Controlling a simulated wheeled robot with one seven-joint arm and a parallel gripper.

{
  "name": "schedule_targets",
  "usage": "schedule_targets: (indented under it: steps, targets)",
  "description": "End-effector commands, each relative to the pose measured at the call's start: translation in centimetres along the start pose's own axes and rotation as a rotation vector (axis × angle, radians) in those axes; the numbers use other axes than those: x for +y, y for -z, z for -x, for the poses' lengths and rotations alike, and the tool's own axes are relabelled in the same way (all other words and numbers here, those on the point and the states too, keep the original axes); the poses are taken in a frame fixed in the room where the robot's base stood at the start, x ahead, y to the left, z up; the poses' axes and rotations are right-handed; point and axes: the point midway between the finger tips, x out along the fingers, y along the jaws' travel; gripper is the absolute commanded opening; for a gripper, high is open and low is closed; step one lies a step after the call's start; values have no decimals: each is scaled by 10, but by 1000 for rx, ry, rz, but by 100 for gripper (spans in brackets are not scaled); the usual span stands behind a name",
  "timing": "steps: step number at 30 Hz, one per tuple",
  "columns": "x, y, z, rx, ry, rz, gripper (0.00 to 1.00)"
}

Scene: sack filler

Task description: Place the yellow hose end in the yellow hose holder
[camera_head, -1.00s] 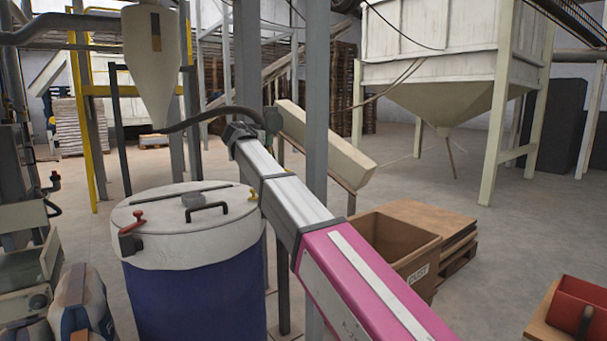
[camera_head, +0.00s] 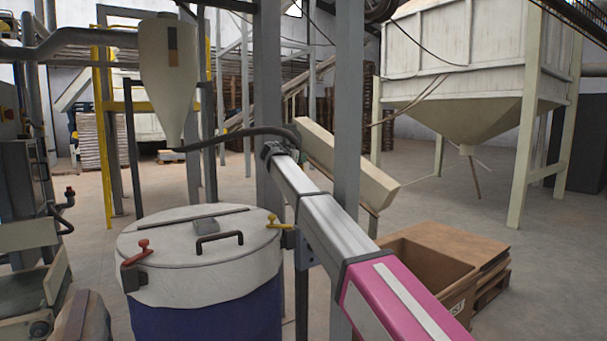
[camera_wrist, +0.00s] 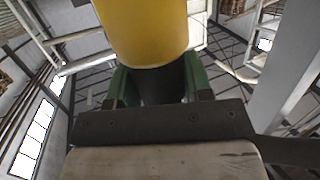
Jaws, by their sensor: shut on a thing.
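A yellow cylinder (camera_wrist: 145,30), which looks like the yellow hose end, fills the upper middle of the wrist view. Its dark lower part (camera_wrist: 160,84) sits between the green fingers of my gripper (camera_wrist: 158,90). My gripper is shut on it. In the head view my pink and silver arm reaches up and away from the lower right, and its fingers are hidden there. A dark hose (camera_head: 228,136) runs from near the arm's far end to below the cream cone. I cannot make out the yellow hose holder in either view.
A blue drum (camera_head: 205,312) with a white lid (camera_head: 165,238) stands left of my arm. A grey post (camera_head: 348,110) stands close to the arm. A cream cone-shaped vessel (camera_head: 165,85) hangs behind the drum. An open cardboard box (camera_head: 425,275) lies right. Bare floor extends beyond it.

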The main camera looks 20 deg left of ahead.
Motion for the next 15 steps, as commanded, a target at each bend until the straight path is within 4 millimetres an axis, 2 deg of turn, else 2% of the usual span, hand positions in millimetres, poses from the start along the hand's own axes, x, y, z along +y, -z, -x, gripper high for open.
schedule_targets:
  steps: [3,6,11,15]
  targets:
    - [3,-6,-21,0,-1,0,0]
    - [4,-10,-31,1,0,-1,0]
    - [5,-16,-35,0,1,-1,0]
    - [6,-31,-38,0,0,1,0]
